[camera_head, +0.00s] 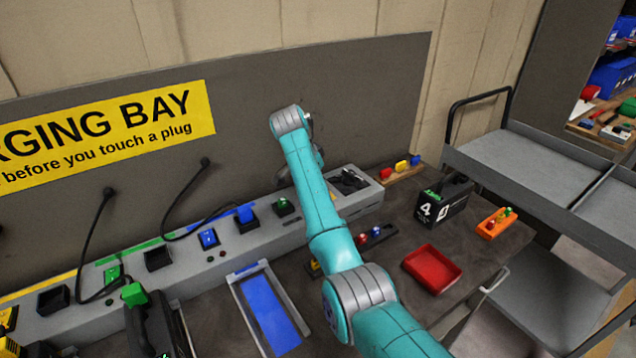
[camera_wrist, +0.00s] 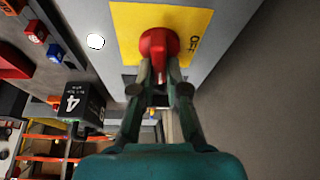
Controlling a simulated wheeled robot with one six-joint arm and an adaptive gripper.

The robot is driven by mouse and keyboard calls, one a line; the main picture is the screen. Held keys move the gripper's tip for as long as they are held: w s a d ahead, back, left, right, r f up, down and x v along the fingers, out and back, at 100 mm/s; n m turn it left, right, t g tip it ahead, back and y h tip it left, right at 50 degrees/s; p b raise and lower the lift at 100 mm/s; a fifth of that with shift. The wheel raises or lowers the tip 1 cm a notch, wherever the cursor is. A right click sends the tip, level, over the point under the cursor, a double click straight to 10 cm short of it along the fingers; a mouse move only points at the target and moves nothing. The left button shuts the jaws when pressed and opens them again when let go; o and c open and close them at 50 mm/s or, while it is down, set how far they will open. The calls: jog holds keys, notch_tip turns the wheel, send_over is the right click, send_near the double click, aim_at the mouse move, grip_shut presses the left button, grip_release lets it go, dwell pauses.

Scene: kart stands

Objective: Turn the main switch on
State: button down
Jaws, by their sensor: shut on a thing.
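The main switch shows in the wrist view as a red rotary knob (camera_wrist: 158,42) on a yellow plate (camera_wrist: 128,20). The word OFF is readable on the plate, to the right of the knob. My gripper (camera_wrist: 160,76) is shut on the red knob, with one finger on each side of its lower part. The fingertips hide part of the knob, and its exact pointing direction is hard to tell. In the head view my arm covers the switch and most of my gripper.
A white round light (camera_wrist: 95,41) sits beside the yellow plate. A grey charging bench (camera_head: 215,272) with sockets and cables runs along the wall. A black battery marked 4 (camera_head: 443,203), a red tray (camera_head: 432,268) and an orange holder (camera_head: 497,223) stand right of my arm.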

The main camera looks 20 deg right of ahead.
jog(key=shift+m+g, duration=0.3)
jog(key=shift+m, duration=0.3)
jog(key=c, duration=1.2)
grip_release()
jog(key=shift+v, duration=3.7)
jog(key=shift+s, duration=0.1)
